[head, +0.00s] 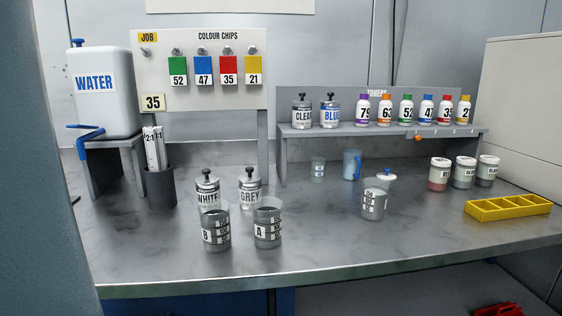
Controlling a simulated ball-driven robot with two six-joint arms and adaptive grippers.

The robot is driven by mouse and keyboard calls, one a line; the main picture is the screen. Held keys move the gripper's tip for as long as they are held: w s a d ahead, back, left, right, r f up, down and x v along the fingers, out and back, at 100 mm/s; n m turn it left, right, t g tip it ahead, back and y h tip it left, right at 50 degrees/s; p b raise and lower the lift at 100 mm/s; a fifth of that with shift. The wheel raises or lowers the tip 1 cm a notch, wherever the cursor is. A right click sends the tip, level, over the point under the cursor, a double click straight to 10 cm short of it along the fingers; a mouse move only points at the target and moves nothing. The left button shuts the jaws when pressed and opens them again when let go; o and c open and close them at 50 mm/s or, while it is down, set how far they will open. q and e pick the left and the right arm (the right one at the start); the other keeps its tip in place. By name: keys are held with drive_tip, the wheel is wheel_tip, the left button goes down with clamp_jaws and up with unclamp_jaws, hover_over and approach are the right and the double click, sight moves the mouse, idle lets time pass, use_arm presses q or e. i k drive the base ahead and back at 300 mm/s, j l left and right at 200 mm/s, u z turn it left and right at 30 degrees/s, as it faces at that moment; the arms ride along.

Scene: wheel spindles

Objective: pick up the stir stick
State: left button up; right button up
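Several white flat sticks (154,147), with black print that includes "2:1", stand upright in a dark grey cylindrical holder (161,188) at the left of the bench. Their lower ends are hidden inside the holder. I cannot tell whether one of them is the stir stick, and no other stick is plain to see. Neither of my grippers is in view.
The steel bench (320,250) is clear at the front middle. Cups marked B (216,237) and A (267,232) stand before the WHITE tin (207,183) and GREY tin (250,190). A water tank (105,105) stands behind the holder. A yellow tray (508,208) lies right.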

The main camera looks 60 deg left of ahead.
sight(159, 130)
drive_tip(key=u, duration=0.4)
drive_tip(key=i+u, duration=0.1)
drive_tip(key=u, duration=0.3)
drive_tip(key=i+u, duration=0.1)
drive_tip(key=u, duration=0.35)
drive_tip(key=l+u, duration=0.1)
drive_tip(key=u, duration=1.4)
drive_tip(key=z, duration=1.4)
drive_tip(key=u, duration=1.4)
drive_tip(key=k+j+u, duration=0.2)
drive_tip(key=u, duration=0.2)
drive_tip(key=k+j+u, duration=0.15)
drive_tip(key=j+u, duration=0.25)
drive_tip(key=k+j+u, duration=0.15)
drive_tip(key=u, duration=0.25)
drive_tip(key=j, duration=0.1)
